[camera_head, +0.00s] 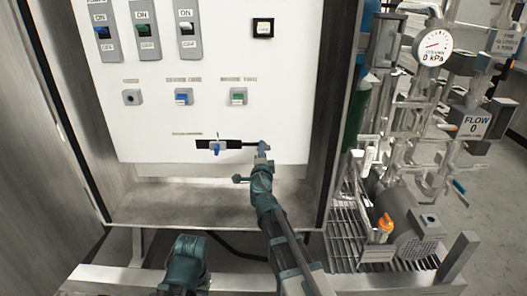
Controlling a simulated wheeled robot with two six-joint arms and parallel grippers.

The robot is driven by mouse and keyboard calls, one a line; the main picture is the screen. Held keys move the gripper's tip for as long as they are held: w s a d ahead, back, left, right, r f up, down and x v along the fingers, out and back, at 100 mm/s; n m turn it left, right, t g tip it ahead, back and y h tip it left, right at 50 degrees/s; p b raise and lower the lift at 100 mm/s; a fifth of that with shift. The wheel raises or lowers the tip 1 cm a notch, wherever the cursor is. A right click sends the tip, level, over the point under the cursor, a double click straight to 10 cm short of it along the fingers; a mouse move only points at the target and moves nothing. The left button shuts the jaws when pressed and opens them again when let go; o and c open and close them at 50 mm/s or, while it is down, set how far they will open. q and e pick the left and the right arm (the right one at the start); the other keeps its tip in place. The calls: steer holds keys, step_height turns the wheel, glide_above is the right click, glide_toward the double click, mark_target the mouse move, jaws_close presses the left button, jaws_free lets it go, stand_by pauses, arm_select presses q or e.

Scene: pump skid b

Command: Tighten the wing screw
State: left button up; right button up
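A small blue part that looks like the wing screw (216,149) shows low on the white panel, below a small printed label. My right arm reaches up from the bottom, and its wrist stands just right of the blue part.
The white panel (290,120) carries several rocker switches, a round button, a blue switch (183,97) and a green switch (238,97). A bare metal ledge (150,205) lies below. To the right stand pipes, a pressure gauge (432,46), a flow display (474,126) and a pump (412,229).

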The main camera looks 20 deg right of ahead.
stand_by(0.5)
steer(key=v, duration=0.8)
steer(key=shift+s, duration=0.4)
stand_by(4.6)
